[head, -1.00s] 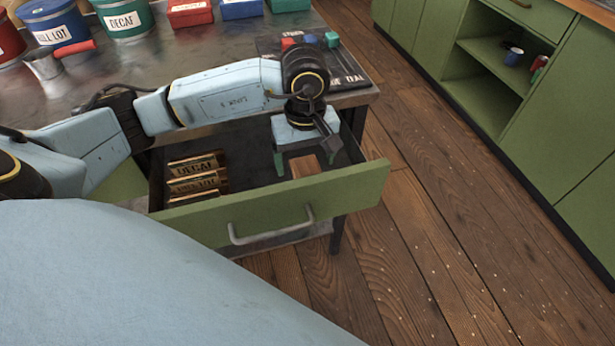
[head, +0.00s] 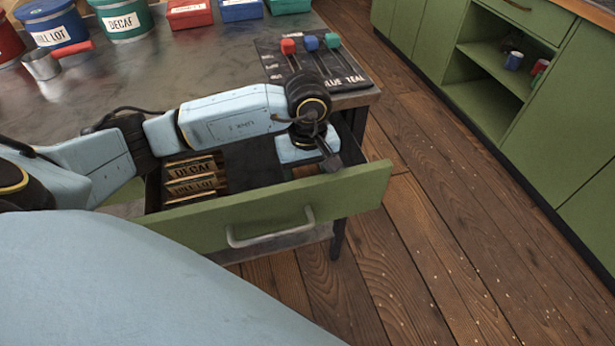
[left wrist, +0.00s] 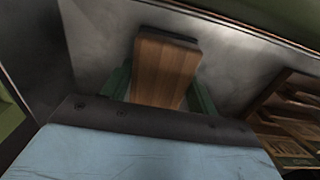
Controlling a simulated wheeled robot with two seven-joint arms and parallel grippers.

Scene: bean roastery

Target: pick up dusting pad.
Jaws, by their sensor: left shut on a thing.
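The dusting pad (left wrist: 165,70) has a wooden, brown striped top and a dark edge. It lies in the right part of the open drawer, in the left wrist view. My left gripper (head: 308,150) reaches down into the drawer, its fingers hidden behind the drawer front in the head view. In the left wrist view its green fingers stand on either side of the pad, shut on it. The drawer's green front (head: 265,210) has a grey handle. The pad is hidden in the head view. My right gripper is in no view.
Several wooden label blocks (head: 193,182) lie at the drawer's left. The worktop (head: 190,75) above carries labelled tins (head: 125,20), small coloured boxes (head: 240,8), a scoop (head: 42,65) and a slider panel (head: 310,65). Green cabinets (head: 560,120) stand across the wooden floor.

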